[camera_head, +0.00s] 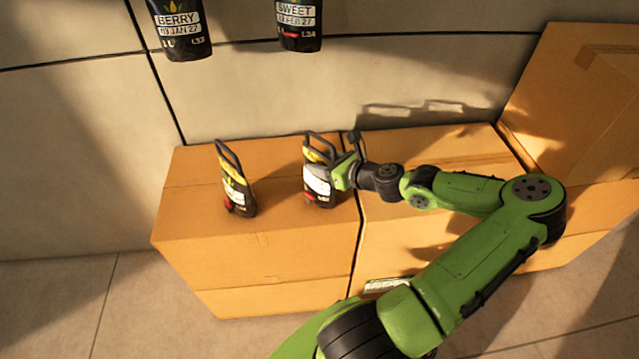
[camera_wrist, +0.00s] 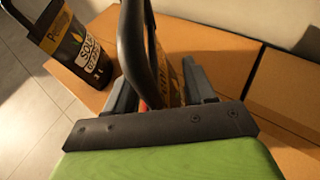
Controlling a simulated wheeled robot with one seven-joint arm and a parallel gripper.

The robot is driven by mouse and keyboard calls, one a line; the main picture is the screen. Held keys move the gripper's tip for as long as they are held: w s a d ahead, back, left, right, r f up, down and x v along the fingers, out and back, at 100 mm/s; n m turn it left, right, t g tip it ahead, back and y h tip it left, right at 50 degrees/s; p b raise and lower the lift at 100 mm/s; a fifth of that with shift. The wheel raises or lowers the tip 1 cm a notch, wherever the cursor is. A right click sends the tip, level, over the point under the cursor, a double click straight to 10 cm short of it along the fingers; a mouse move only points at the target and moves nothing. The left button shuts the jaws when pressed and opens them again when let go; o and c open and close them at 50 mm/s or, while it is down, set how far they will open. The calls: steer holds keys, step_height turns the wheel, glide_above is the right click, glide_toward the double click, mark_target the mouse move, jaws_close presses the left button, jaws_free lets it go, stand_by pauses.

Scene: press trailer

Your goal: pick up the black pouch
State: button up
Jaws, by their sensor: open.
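Two black pouches with looped black handles stand on a cardboard box. The right one (camera_head: 319,187) has a white label and a yellow band, and my gripper (camera_head: 343,170) is right at its right side. In the wrist view my gripper's fingers (camera_wrist: 160,86) are apart, with this pouch's handle (camera_wrist: 134,45) and orange-marked body (camera_wrist: 170,78) showing between them. Whether the fingers touch it cannot be told. The left black pouch (camera_head: 236,192) stands apart from the gripper; it also shows in the wrist view (camera_wrist: 77,45), at the upper left.
The cardboard box (camera_head: 265,264) under the pouches adjoins another box (camera_head: 440,146) on the right. A taller carton (camera_head: 570,85) stands at the far right. Two more dark pouches, marked BERRY (camera_head: 181,40) and SWEET (camera_head: 299,30), show above by the wall.

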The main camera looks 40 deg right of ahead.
steer(key=shift+c, duration=0.4)
jaws_close()
stand_by(0.8)
steer(key=shift+r, duration=0.15)
